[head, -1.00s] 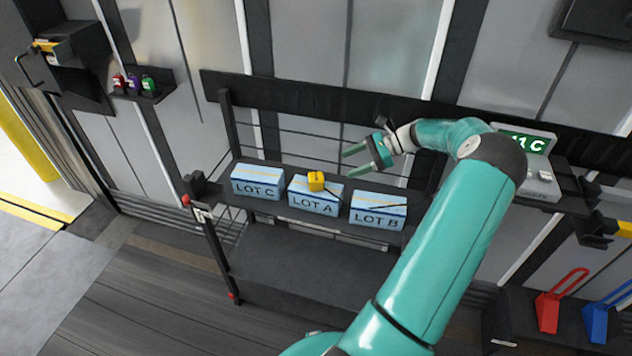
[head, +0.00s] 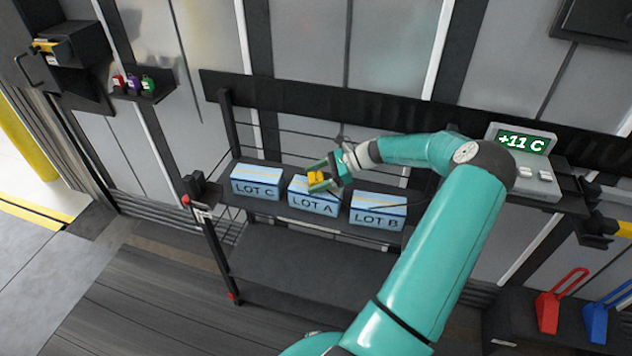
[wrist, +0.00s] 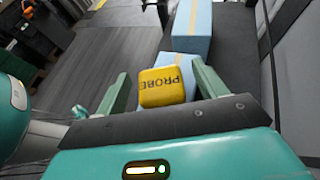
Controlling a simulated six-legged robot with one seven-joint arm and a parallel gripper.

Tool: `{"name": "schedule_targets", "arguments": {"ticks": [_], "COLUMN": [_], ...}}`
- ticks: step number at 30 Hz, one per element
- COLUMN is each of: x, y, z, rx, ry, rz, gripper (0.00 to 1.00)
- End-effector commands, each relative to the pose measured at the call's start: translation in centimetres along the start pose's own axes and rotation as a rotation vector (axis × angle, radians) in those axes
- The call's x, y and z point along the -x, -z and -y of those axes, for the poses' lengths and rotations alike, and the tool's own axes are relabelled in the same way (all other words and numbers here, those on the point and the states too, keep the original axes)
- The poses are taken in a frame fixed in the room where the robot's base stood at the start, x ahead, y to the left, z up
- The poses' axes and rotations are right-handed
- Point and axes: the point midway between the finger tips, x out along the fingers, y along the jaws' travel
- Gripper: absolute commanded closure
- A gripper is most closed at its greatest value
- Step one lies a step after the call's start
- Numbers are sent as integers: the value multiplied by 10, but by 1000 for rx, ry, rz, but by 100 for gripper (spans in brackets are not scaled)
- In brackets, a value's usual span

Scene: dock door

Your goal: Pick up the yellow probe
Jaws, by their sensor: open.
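The yellow probe (head: 316,178) is a small block on top of the box marked LOT A (head: 313,203), the middle of three light-blue boxes. In the wrist view the probe (wrist: 162,87) shows the word PROBE and lies between the two green fingers. My gripper (head: 321,176) is open around the probe, with a finger on either side. In the wrist view a gap shows on the left side of the probe, and a smaller one on the right. I cannot tell whether either finger touches it.
The LOT C box (head: 256,184) stands to the left and the LOT B box (head: 378,212) to the right on the same dark shelf. A display reading +11 C (head: 521,143) stands at the right. Red (head: 548,312) and blue (head: 596,322) items sit at lower right.

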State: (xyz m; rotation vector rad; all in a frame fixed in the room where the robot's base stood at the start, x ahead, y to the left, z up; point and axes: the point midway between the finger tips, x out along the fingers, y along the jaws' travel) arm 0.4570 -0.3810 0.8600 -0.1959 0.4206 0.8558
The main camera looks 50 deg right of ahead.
Motion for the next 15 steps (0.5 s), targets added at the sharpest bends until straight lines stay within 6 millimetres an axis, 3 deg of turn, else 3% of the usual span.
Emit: {"name": "schedule_targets", "arguments": {"ticks": [3, 12, 15], "x": [0, 1, 1], "y": [0, 0, 0], "z": [0, 0, 0], "rx": [0, 0, 0], "ry": [0, 0, 1], "rz": [0, 0, 0], "gripper": [29, 85, 85]}}
